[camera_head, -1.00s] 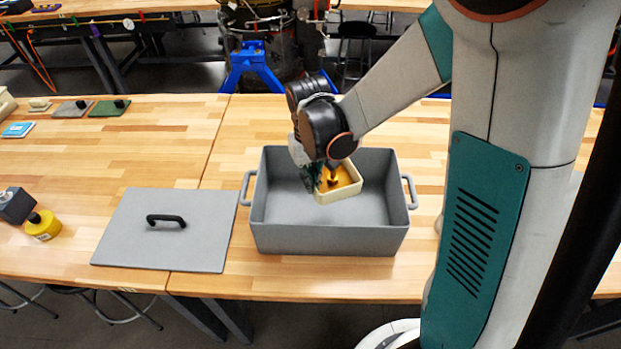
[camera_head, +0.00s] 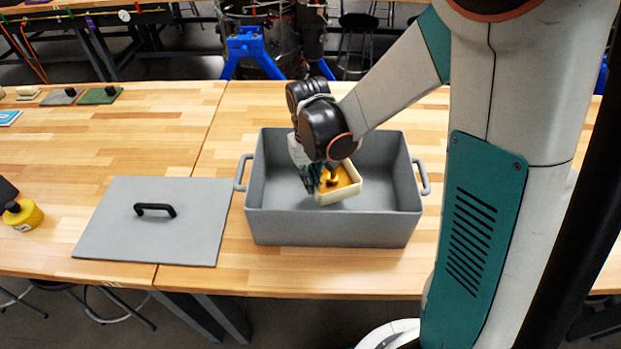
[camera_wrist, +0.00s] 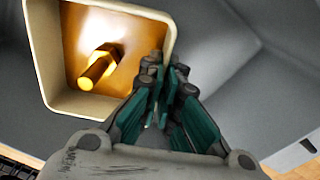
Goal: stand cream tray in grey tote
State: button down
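The cream tray (camera_head: 338,198) has an orange-gold floor with a gold peg-like piece in it. In the head view it hangs over the inside of the open grey tote (camera_head: 335,229), left of its right wall. My gripper (camera_head: 317,184) is at the tray's left side. In the wrist view my gripper (camera_wrist: 168,88) is shut on the near right wall of the cream tray (camera_wrist: 46,50), and grey tote surfaces fill the background. The exact gap between tray and tote floor cannot be told.
A grey lid (camera_head: 110,230) with a black handle lies on the bench left of the tote. A yellow container (camera_head: 24,218) stands at the far left. Small green (camera_head: 100,95) and grey (camera_head: 62,97) plates lie at the back left. Bench right of the tote is partly hidden by my arm.

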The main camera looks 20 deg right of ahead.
jog(key=shift+f+b, duration=2.75)
jog(key=shift+f, duration=1.15)
jog(key=shift+f+b, duration=0.35)
jog(key=c, duration=1.6)
grip_release()
jog(key=shift+o, duration=0.2)
jog(key=shift+r, duration=0.15)
jog(key=shift+r+p, duration=2.3)
jog(key=shift+r, duration=1.1)
